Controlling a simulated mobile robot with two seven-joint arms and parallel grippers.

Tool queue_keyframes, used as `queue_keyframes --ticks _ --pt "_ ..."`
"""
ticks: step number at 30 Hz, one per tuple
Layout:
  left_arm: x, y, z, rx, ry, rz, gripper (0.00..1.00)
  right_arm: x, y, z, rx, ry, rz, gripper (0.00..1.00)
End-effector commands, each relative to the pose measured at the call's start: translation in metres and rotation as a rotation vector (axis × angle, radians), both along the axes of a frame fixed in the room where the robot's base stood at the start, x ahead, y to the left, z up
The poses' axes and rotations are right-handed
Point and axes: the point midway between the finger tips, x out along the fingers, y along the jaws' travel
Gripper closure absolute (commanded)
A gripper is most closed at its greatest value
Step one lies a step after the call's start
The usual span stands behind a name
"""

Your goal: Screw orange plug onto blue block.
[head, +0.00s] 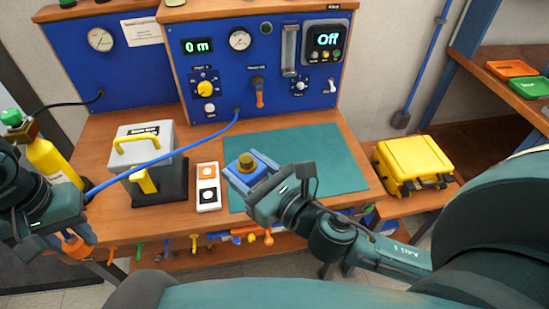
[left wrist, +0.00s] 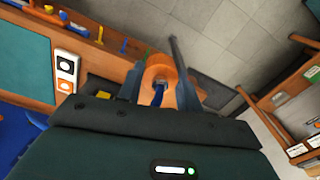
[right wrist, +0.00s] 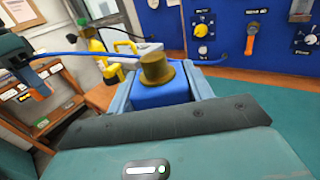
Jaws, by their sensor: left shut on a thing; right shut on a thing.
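The blue block (head: 243,177) with a round brass fitting (head: 246,161) on top is held by my right gripper (head: 244,178) above the green mat. In the right wrist view the blue block (right wrist: 163,93) sits between the two fingers, brass fitting (right wrist: 157,68) upward. My left gripper (head: 76,238) is shut on the orange plug (head: 75,246) at the far left, in front of the bench edge. Plug and block are far apart.
The blue hose (head: 165,158) runs from the blue panel (head: 265,75) across the bench to the left. A grey case (head: 150,150), a two-button box (head: 208,187) and a green mat (head: 330,165) are on the bench. A yellow case (head: 412,163) stands right. Tools hang along the front.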

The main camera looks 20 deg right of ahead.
Motion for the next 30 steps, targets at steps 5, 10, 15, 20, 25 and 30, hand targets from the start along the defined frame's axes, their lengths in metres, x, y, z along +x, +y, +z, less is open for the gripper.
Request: queue_keyframes --ticks 5,10,15,20,25,30 --pt "0.0 0.0 0.0 0.0 0.0 0.0 0.87 0.008 0.035 0.005 -0.001 -0.008 0.173 0.96" --pt "0.0 0.0 0.0 0.0 0.0 0.0 0.87 0.011 0.057 0.006 0.0 -0.005 0.276 0.96" --pt "0.0 0.0 0.0 0.0 0.0 0.0 0.87 0.012 0.067 0.006 0.001 -0.003 0.325 0.96" --pt "0.0 0.0 0.0 0.0 0.0 0.0 0.87 0.012 0.069 0.005 0.002 0.0 0.334 0.96" --pt "0.0 0.0 0.0 0.0 0.0 0.0 0.87 0.012 0.069 0.005 0.002 -0.001 0.333 0.96" --pt "0.004 -0.008 0.003 -0.002 -0.001 -0.011 0.87 0.012 0.068 0.005 0.002 0.001 0.332 0.96"
